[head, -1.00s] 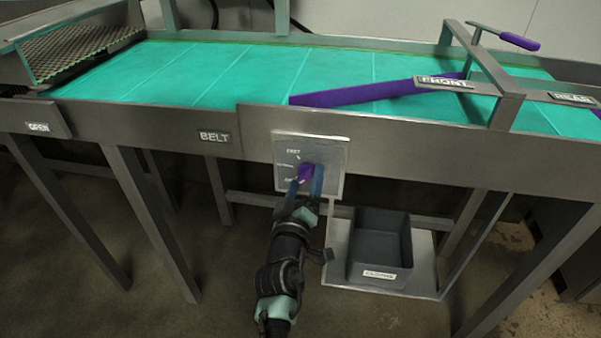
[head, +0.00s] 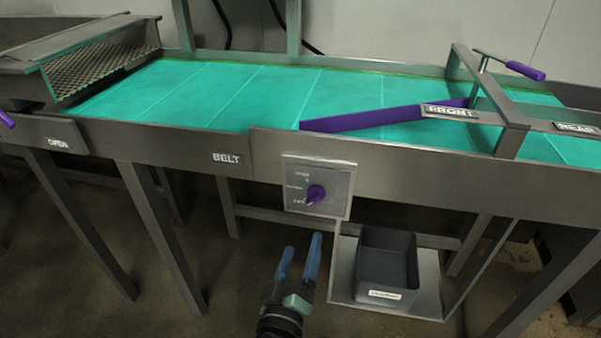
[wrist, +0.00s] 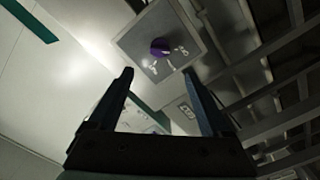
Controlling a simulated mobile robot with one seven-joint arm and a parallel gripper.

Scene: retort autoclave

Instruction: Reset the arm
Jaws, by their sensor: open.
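My gripper (head: 298,258) is open and empty, with its two blue fingers apart, below the belt's front panel in the head view. In the wrist view my gripper (wrist: 160,85) shows as two dark fingers with a clear gap between them. The purple knob (head: 315,194) sits on a grey dial plate (head: 333,177) above and apart from the fingertips. The knob (wrist: 160,48) also shows beyond the fingers in the wrist view. The lettering on the dial is too small to read surely.
The teal belt (head: 230,95) runs behind the panel, with a purple diverter bar (head: 350,121) across it. A dark bin (head: 386,262) stands on a shelf (head: 343,270) right of my gripper. Metal legs (head: 160,235) stand at left. A purple-gripped handle (head: 525,71) is at upper right.

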